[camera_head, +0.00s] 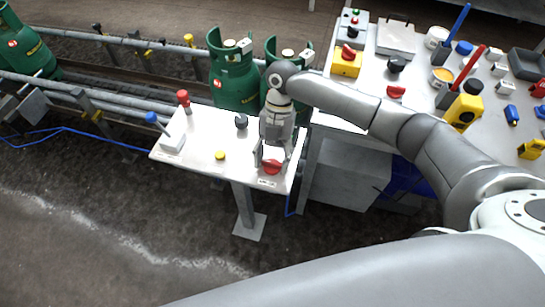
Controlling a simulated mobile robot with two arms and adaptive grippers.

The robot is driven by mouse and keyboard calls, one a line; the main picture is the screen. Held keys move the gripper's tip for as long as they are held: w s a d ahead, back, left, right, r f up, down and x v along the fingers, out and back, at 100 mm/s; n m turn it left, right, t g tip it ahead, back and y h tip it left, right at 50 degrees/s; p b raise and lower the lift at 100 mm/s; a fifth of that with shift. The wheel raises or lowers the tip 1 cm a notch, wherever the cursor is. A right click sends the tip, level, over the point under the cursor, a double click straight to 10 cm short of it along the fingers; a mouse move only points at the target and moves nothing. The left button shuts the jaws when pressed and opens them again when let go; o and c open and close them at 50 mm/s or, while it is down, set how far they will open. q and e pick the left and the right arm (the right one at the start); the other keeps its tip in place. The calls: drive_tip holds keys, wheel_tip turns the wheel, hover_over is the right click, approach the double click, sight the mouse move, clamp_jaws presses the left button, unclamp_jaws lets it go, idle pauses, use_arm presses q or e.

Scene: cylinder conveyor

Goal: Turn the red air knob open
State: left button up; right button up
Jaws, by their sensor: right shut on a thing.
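The red air knob (271,167) sits on the front right corner of a small white pedestal table (205,151). A small label lies just in front of it. My right gripper (271,162) points down over the knob, with its fingers on either side of it, shut on it. The fingers partly cover the knob, so how far it is turned cannot be told. My left gripper is not in view.
The small table also holds a blue-topped lever (152,118), a red-topped post (184,100), a black knob (241,121) and a yellow button (220,155). Green gas cylinders (234,80) stand behind it on the conveyor. A crowded white bench (370,88) is at right.

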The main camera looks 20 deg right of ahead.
drive_tip(key=o, duration=1)
drive_tip(key=shift+r, duration=0.1)
drive_tip(key=v, duration=1.2)
drive_tip(key=shift+s+a, duration=0.1)
drive_tip(key=shift+a, duration=0.05)
